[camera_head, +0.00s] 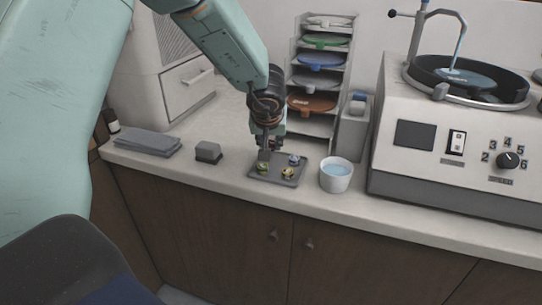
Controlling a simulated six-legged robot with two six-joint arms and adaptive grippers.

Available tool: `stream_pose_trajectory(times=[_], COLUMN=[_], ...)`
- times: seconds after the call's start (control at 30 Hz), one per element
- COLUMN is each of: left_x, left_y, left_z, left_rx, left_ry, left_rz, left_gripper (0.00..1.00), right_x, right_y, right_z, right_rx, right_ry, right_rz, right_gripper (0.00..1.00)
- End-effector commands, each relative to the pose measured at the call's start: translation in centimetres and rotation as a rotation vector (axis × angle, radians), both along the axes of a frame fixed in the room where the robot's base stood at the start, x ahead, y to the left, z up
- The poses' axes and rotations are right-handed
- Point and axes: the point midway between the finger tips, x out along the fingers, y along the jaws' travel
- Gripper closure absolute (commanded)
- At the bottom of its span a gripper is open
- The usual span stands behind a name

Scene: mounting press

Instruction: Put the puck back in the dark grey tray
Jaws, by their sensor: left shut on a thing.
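The dark grey tray (275,178) lies flat near the counter's front edge. My left gripper (264,157) points down over the tray's left part and is shut on a small puck (262,168) with a yellow-green top. This puck is at the tray's surface; I cannot tell whether it touches it. Two other pucks sit in the tray: a yellow-topped one (288,173) at the front right and a bluish one (294,160) at the back right. My right gripper is not in view.
A white cup of water (336,176) stands right of the tray, and a grey block (208,152) stands to its left. A folded grey cloth (147,143) lies further left. A rack of coloured discs (318,78) stands behind, and a polishing machine (455,140) at right.

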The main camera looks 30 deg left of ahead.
Motion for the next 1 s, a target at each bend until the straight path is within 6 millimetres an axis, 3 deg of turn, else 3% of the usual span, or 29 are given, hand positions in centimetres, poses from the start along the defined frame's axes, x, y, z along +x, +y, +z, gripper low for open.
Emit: stream_pose_trajectory(times=[0.23, 0.7, 0.73, 0.83, 1.0], left_x=[0.2, 0.3, 0.3, 0.3, 0.3], left_y=[-0.1, -0.1, -0.1, -0.1, -0.1], left_z=[-3.1, -3.5, -3.5, -3.5, -3.5], left_rx=[0.001, 0.001, 0.002, 0.001, 0.001], left_ry=[0.002, 0.002, 0.001, 0.001, 0.001], left_rz=[0.0, 0.0, 0.0, 0.0, 0.0], left_gripper=[1.0, 1.0, 0.72, 0.64, 0.64], right_x=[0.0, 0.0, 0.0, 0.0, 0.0], right_y=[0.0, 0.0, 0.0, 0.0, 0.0], right_z=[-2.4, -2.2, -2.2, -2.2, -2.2], right_rx=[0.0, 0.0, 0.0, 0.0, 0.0], right_ry=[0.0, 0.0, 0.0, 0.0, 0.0], right_rz=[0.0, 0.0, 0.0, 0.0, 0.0], right_gripper=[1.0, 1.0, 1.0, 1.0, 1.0])
